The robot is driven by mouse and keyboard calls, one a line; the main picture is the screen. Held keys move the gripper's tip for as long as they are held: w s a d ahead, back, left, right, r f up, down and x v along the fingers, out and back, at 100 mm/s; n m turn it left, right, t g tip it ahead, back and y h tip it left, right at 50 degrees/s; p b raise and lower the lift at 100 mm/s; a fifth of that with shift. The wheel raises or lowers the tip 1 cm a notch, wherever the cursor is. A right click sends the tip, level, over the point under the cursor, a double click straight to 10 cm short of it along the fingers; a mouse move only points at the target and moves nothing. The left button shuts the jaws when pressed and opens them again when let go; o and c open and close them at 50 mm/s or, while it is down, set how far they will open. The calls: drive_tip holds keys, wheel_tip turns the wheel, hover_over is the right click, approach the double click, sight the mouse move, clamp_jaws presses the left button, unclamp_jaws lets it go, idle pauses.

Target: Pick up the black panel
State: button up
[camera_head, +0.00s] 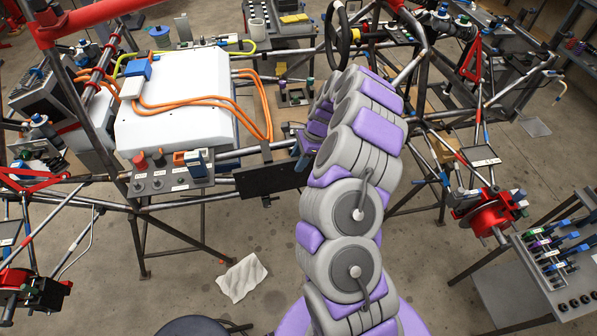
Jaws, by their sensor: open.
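The black panel (268,179) is a flat, dark rectangular plate at the middle of the tube chassis, on its near side. It stands roughly upright at the lower chassis tube, with small dark clamp-like parts at its top and bottom edges. My grey and purple arm rises from the bottom of the view and folds over. My gripper (303,147) shows only in part beside the arm, close to the panel's upper right end. It is open. The arm hides much of the gripper and perhaps the panel's right end, so I cannot tell whether they touch.
A white box (178,98) with orange cables sits on the chassis left of the panel. A connector block (170,180) with knobs is just left of it. A steering wheel (338,35) is behind the arm. A white cloth (242,278) lies on open floor below. A tool cart (560,255) stands right.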

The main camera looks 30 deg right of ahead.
drive_tip(key=shift+a+f, duration=0.1)
drive_tip(key=shift+f, duration=0.05)
drive_tip(key=shift+d, duration=0.55)
drive_tip(key=c, duration=0.5)
drive_tip(key=shift+a, duration=0.15)
drive_tip(key=shift+c, duration=1.4)
drive_tip(key=shift+a, duration=0.25)
clamp_jaws()
drive_tip(key=shift+d, duration=0.25)
drive_tip(key=shift+a, duration=0.1)
